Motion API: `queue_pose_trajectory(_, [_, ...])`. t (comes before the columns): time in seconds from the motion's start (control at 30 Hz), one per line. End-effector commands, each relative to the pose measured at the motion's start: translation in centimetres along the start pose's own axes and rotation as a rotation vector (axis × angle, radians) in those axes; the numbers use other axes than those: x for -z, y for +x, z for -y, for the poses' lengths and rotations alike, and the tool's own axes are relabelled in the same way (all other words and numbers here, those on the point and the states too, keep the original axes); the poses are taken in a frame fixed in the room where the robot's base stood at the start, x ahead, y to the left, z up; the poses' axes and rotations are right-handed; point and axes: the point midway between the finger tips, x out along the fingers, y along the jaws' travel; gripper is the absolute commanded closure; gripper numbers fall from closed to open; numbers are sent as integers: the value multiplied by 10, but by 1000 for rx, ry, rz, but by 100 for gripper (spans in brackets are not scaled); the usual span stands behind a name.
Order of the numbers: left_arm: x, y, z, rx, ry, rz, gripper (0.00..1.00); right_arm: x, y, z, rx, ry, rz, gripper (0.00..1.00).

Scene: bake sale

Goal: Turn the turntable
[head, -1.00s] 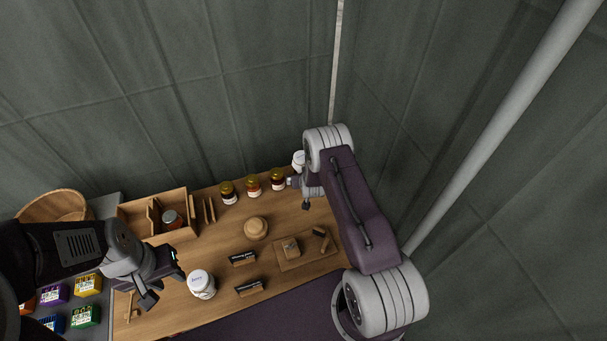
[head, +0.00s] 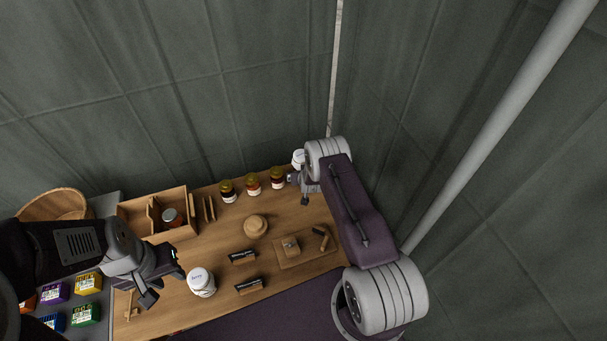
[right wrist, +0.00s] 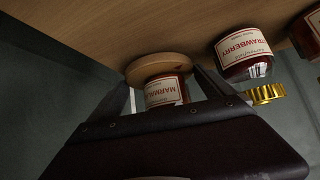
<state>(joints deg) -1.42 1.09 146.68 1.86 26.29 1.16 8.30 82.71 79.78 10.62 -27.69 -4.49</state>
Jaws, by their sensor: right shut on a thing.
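In the right wrist view, upside down, a round wooden disc (right wrist: 158,66), which looks like the turntable, lies on the wooden table. A jar labelled marmalade (right wrist: 165,93) stands against it. My right gripper (right wrist: 166,84) has a finger on each side of the jar and is shut on it. In the head view my right gripper (head: 296,181) is at the table's far right, and my arm hides the disc there. My left gripper (head: 160,286) hovers over the front left, empty; its fingers look apart.
A strawberry jar (right wrist: 241,50) stands close beside my right gripper. Other gold-lidded jars (head: 253,184) line the back edge. A round wooden piece (head: 256,225), black signs (head: 243,257), a board (head: 309,260) and a white-lidded jar (head: 201,282) occupy the table. A wooden crate (head: 181,199) is at back left.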

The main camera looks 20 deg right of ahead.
Motion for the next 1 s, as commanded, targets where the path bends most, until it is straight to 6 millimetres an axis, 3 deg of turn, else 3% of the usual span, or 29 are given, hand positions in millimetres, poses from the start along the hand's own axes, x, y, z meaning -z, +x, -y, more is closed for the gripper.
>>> queue_pose_trajectory(1.0, [-4,35,1,0,0,0,64,1,3,-10,300,-301,-2,47])
